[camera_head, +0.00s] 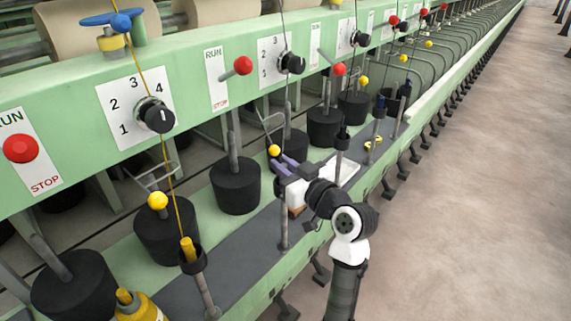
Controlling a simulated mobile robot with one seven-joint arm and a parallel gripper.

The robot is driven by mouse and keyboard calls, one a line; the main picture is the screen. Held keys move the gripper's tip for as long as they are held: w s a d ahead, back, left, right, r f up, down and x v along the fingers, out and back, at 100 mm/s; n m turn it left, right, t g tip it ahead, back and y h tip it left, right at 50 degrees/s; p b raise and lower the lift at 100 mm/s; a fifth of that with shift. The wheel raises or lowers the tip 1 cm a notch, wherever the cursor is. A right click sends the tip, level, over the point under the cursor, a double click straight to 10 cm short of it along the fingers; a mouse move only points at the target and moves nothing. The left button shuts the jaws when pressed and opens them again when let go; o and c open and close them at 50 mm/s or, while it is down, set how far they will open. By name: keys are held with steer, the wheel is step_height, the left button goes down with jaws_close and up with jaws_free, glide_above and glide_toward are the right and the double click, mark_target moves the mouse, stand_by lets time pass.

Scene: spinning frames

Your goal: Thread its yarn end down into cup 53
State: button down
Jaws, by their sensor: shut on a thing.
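My gripper (283,163), with purple fingers, is at the middle of the machine front, just below a yellow ball (274,150). It is shut on the yarn end, too thin to make out between the fingers. A dark thread (284,22) comes down from above towards the knob over this place. No cup number is readable, so I cannot tell which cup is 53. A dark cup (342,142) on a grey post stands right of my gripper. Another cup (191,262) at front left has yellow yarn (168,170) running down to it.
Black round weights (236,188) stand along the green frame. Grey posts (284,222) rise from the grey rail. A yellow bobbin (140,308) is at the bottom left. The floor at right is clear.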

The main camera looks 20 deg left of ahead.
steer(key=c, duration=1.3)
jaws_free()
steer(key=b+v, duration=0.3)
steer(key=v, duration=1)
steer(key=shift+s+d, duration=0.2)
steer(key=shift+d, duration=0.15)
